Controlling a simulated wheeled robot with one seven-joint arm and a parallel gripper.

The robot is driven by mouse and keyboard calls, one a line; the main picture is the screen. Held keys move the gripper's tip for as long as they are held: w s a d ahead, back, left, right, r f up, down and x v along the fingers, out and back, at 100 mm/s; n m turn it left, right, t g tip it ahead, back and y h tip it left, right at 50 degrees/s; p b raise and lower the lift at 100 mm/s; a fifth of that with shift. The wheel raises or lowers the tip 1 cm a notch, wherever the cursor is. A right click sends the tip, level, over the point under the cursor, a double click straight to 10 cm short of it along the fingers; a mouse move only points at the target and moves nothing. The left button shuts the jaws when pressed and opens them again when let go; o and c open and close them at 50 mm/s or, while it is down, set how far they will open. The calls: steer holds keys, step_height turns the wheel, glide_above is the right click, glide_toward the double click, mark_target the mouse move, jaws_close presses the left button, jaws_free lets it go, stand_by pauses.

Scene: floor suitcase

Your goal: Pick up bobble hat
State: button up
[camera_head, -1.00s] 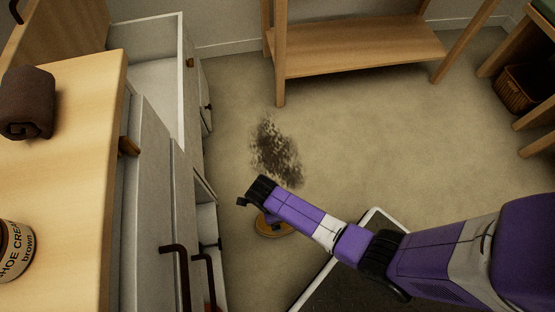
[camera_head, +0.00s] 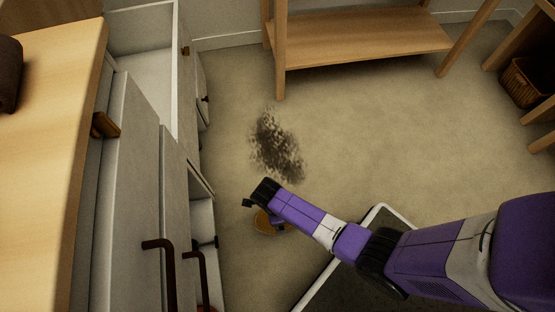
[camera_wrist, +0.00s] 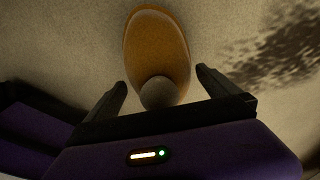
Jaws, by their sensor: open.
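The bobble hat (camera_wrist: 157,45) is orange-yellow with a grey bobble (camera_wrist: 158,93) and lies on the floor. In the wrist view it extends up from between my fingers, with the bobble nearest the palm. My gripper (camera_wrist: 161,77) is open, with one dark finger on each side of the hat and a gap on both sides. In the head view the hat (camera_head: 265,224) shows only in part, beneath my gripper (camera_head: 249,204) and forearm, which hide the rest.
A dark patch (camera_head: 275,147) marks the floor beyond the hat. White drawers and cabinets (camera_head: 130,190) with open drawers stand close on the left. A dark mat or tray with a white rim (camera_head: 391,209) lies under my arm. A wooden shelf (camera_head: 360,45) stands at the back.

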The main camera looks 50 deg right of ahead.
steer(key=c, duration=1.6)
steer(key=shift+c, duration=0.2)
